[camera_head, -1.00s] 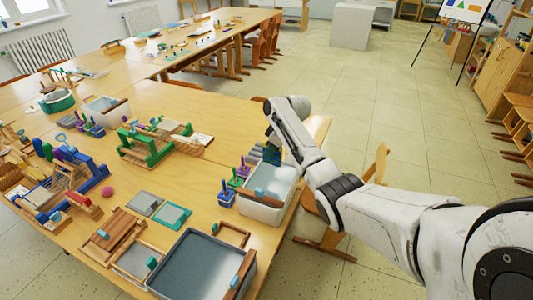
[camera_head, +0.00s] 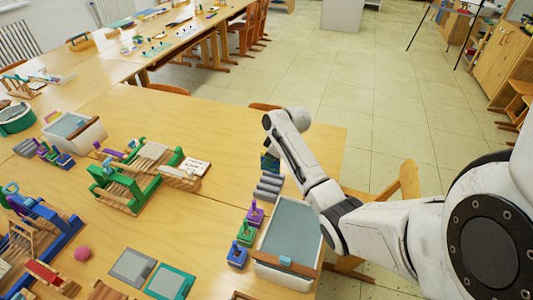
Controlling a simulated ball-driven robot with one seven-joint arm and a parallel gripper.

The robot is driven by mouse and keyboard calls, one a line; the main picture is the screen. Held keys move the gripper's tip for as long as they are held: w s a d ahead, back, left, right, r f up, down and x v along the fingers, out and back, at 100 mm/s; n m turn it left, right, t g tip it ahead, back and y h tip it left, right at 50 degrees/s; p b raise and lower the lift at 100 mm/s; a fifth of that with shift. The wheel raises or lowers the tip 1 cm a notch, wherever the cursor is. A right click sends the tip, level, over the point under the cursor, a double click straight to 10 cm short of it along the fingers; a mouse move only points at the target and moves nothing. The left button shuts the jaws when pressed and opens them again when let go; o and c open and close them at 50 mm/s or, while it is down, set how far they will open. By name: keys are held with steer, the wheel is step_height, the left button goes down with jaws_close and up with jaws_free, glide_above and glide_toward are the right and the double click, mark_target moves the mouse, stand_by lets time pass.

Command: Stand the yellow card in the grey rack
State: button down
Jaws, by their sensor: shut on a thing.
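My gripper (camera_head: 268,146) is at the end of my white arm, low over the right part of the near table. It is small and mostly hidden by the arm. It is shut on a small dark teal piece (camera_head: 270,163) that shows just below the arm's end. I cannot make out a yellow card in this view. A row of grey ribbed pieces (camera_head: 268,189) lies just below the dark teal piece in the picture; I cannot tell whether this is the grey rack or whether the two touch.
A grey-white tub (camera_head: 290,228) stands close by at the table's right edge. Purple, green and blue stamps (camera_head: 245,238) stand left of it. A green-framed wooden device (camera_head: 140,175) and a pink ball (camera_head: 83,254) are further left. The tabletop behind my gripper is clear.

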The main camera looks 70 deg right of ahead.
mark_target(266, 170)
steer(key=shift+w+d+f, duration=0.15)
steer(key=shift+f, duration=0.05)
step_height(266, 170, down, 4)
steer(key=b, duration=0.4)
steer(key=shift+f, duration=0.1)
steer(key=shift+f+b, duration=1.15)
steer(key=shift+f, duration=1.25)
stand_by(3.2)
stand_by(0.4)
steer(key=c, duration=1.1)
jaws_free()
steer(key=shift+r, duration=0.1)
